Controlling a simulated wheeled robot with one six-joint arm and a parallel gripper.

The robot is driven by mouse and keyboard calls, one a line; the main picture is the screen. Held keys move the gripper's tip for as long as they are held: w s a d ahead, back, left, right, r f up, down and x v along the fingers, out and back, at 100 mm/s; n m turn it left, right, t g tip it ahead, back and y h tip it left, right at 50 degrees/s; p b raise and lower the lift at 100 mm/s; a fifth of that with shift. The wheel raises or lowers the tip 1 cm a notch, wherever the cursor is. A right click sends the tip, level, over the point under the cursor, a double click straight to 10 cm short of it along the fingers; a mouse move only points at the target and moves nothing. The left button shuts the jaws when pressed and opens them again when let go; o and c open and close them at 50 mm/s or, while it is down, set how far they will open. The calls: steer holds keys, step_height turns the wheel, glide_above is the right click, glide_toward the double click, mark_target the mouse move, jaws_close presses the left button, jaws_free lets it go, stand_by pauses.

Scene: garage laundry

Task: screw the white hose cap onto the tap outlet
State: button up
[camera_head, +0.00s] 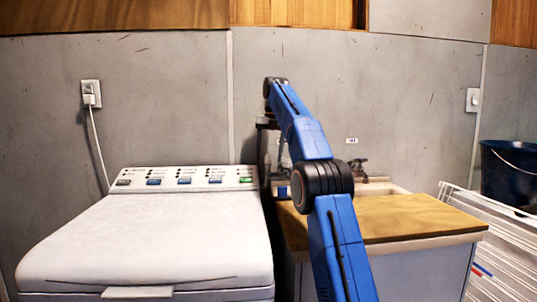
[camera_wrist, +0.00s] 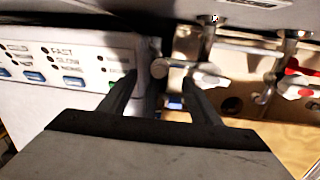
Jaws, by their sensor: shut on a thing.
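My gripper (camera_wrist: 163,82) is in the wrist view, its two dark fingers apart with a pale, rounded piece at their tips. This looks like the white hose cap (camera_wrist: 159,68), held at the fingertips; its far side is hidden. A metal tap (camera_wrist: 207,22) with a pale lever-like part (camera_wrist: 208,76) lies just right of the cap. I cannot tell whether cap and tap touch. A second tap (camera_wrist: 289,48) with a white and red handle is farther right.
A white washing machine (camera_head: 150,240) stands left, its control panel (camera_wrist: 70,62) close to my left finger. A white rack (camera_head: 490,240) and dark bucket (camera_head: 508,172) stand at far right. The wall is close behind.

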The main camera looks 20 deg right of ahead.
steer(key=shift+w+t, duration=0.3)
steer(key=shift+w, duration=0.55)
steer(key=shift+o, duration=0.5)
steer(key=shift+w+f+m, duration=0.1)
steer(key=shift+f+m, duration=0.05)
steer(key=shift+m, duration=1.05)
steer(key=m, duration=0.2)
steer(key=shift+w+d+f+m+h, duration=0.1)
steer(key=shift+w+m+h, duration=0.05)
steer(key=shift+m+h, duration=0.25)
steer(key=shift+c, duration=0.8)
steer(key=shift+w+f, duration=0.1)
steer(key=shift+f, duration=0.05)
jaws_close()
steer(key=shift+m, duration=0.3)
steer(key=m, duration=0.4)
steer(key=shift+s+h, duration=0.25)
steer(key=shift+h, duration=0.05)
steer(key=shift+m, duration=0.8)
